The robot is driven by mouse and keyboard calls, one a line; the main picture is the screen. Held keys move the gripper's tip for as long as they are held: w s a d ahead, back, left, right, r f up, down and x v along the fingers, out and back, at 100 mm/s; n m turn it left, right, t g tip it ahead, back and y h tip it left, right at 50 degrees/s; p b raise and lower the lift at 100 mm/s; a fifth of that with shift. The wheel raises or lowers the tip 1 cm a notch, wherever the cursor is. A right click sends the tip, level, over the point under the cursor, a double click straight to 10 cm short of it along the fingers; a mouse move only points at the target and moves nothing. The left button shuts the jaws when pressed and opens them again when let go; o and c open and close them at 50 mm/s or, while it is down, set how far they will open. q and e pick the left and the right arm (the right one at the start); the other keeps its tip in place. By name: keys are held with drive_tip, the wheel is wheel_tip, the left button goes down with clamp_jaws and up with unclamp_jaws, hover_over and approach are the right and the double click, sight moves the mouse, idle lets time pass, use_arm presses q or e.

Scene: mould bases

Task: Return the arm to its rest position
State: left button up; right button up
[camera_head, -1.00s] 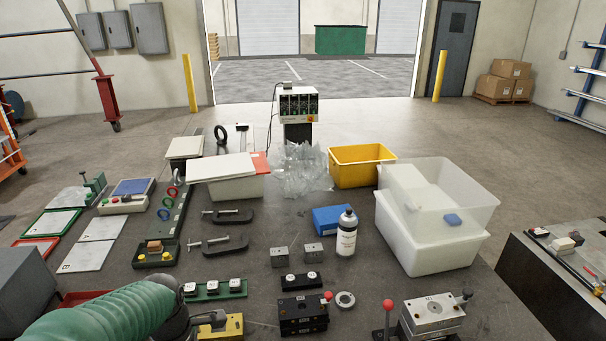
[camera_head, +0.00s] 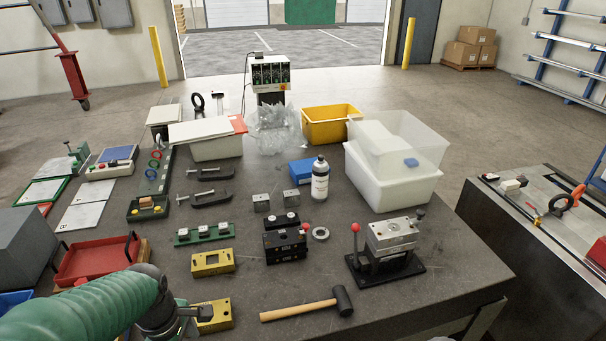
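My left arm, in a green sleeve, comes in at the lower left of the head view. Its dark gripper (camera_head: 194,314) is at the left side of a yellow block (camera_head: 217,316) near the front of the bench. The fingers are small and partly hidden by the wrist, so I cannot tell whether they are open or shut on this block. My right arm and gripper are not in view.
A second yellow block (camera_head: 212,263) lies just behind. A red tray (camera_head: 98,262) is behind the arm. A hammer (camera_head: 300,309) lies to the right, and a metal mould on a black base (camera_head: 390,270) stands beyond it. A grey box (camera_head: 25,242) is far left.

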use_arm(q)
drive_tip(key=s+d+f+m+t, duration=0.2)
drive_tip(key=d+f+m, duration=0.3)
drive_tip(key=m, duration=1.2)
drive_tip(key=shift+s, duration=0.9)
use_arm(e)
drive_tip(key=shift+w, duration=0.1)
